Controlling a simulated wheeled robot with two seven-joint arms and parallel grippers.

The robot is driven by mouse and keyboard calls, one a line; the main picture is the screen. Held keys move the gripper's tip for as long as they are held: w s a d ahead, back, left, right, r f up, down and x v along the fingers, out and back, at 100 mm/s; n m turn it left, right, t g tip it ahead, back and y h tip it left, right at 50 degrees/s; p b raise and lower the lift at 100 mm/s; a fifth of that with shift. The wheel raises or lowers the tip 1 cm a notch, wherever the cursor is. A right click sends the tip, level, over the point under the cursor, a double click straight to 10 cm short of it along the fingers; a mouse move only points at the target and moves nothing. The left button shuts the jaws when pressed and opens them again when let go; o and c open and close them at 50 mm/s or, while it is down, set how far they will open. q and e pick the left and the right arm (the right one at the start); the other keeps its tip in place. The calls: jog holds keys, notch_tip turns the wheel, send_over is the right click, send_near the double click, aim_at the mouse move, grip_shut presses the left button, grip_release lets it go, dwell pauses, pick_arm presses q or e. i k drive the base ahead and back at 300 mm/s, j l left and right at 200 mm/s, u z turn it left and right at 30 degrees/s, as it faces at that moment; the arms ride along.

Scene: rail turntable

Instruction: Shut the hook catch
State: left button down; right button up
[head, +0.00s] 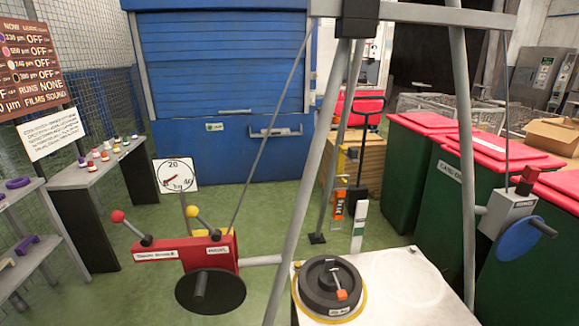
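No part is clearly readable as the hook catch, and I cannot tell whether a catch is open or shut. A black round stack (318,287) with a small label sits on a yellow ring (301,308) on the white table (405,285). A thin metal rod with an orange block (341,295) lies on its top. Left of it a red box (208,253) carries a red-knobbed lever, a yellow-knobbed lever and a black disc (210,291). At the right a grey box (508,213) has a red block and a blue disc (520,238). Neither of my grippers is in view.
A grey frame (456,120) with slanting legs stands over the white table. Green bins with red lids (500,152) line the right. Shelves with small coloured items (105,152) stand at the left. A round dial marked 20 (176,175) stands behind the red box. Green floor between is open.

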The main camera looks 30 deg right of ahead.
aim_at(352, 154)
jog(key=z, duration=1.3)
